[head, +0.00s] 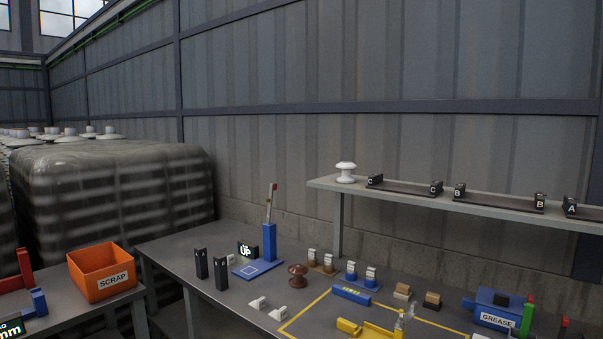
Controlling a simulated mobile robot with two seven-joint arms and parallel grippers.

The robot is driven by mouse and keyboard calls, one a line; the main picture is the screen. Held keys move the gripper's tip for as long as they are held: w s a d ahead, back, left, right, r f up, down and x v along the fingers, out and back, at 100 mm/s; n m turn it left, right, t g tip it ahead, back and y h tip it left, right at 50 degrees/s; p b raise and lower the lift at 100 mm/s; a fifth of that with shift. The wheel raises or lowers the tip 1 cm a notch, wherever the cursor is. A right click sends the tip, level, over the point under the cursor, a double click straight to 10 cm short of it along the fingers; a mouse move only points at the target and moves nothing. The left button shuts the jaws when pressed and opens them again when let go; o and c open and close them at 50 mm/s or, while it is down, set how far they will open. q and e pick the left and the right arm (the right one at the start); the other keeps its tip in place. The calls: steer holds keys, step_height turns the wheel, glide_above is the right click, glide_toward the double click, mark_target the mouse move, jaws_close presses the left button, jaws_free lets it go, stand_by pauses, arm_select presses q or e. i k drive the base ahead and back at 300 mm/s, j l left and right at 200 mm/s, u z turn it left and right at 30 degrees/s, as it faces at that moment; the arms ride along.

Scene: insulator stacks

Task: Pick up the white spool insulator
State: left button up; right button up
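The white spool insulator (346,172) stands upright at the left end of the raised grey shelf (330,183), with a wide top, a narrower waist and a wider foot. Nothing touches it. A brown insulator (298,275) of similar flanged shape stands on the workbench below. Neither of my grippers is in the head view.
Black holders marked C (403,187), B and A line the shelf to the right. The workbench (190,240) carries a blue stand (269,243), black blocks (208,265) and a blue GREASE box (497,308). An orange SCRAP bin (101,272) stands left. A corrugated wall rises behind.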

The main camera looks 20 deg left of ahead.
mark_target(345, 167)
steer(key=i+j+u, duration=0.1)
steer(key=u, duration=0.3)
steer(key=i+j+u, duration=0.1)
steer(key=u, duration=0.3)
steer(key=i+u, duration=0.15)
steer(key=u, duration=0.2)
